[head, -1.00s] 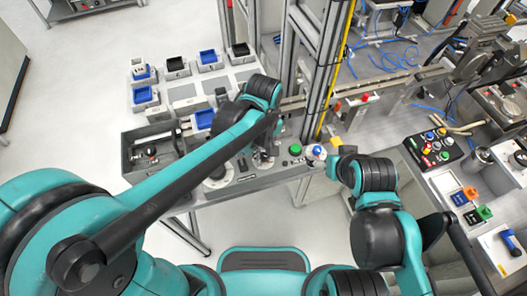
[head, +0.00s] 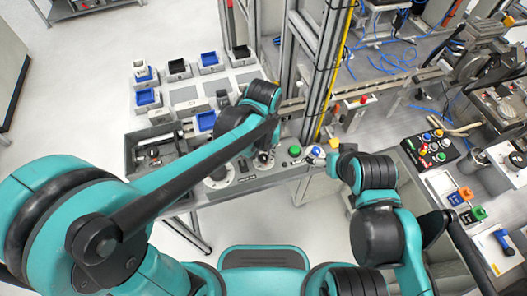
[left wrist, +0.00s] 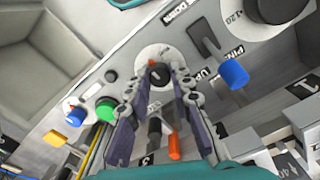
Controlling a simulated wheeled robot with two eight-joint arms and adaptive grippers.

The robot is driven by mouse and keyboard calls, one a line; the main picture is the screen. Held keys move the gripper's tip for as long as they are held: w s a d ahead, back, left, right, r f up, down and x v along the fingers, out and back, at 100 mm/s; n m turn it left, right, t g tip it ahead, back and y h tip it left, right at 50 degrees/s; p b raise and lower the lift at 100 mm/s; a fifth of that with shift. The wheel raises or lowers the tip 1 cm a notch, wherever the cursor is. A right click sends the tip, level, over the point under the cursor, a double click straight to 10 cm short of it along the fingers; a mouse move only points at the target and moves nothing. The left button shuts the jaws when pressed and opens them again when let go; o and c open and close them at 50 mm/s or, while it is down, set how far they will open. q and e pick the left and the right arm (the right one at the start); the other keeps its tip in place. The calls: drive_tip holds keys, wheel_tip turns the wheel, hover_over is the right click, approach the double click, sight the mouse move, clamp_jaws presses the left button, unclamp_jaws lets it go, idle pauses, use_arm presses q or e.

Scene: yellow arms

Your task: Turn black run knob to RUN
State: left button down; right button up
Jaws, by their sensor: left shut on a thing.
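The black knob (left wrist: 160,76) sits on a round white dial plate (left wrist: 148,56) in the left wrist view, with a small orange mark at its edge. My left gripper (left wrist: 163,80) is shut on it, one finger on each side. The dial's lettering is too small to read. In the head view, my left gripper (head: 263,153) is over the grey control panel (head: 245,187), and the knob is mostly hidden by it.
A blue-tipped lever (left wrist: 234,74) stands on the other side. A grey post (head: 315,75) rises behind the panel.

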sight(263, 157)
use_arm(q)
drive_tip(key=m+p, duration=0.1)
drive_tip(key=m, duration=0.4)
drive_tip(key=shift+m, duration=0.3)
drive_tip(key=m, duration=0.4)
drive_tip(key=shift+m, duration=0.4)
drive_tip(key=shift+p, duration=0.3)
drive_tip(key=c, duration=1.3)
unclamp_jaws()
wheel_tip(263, 157, up, 12)
drive_tip(key=shift+f, duration=0.1)
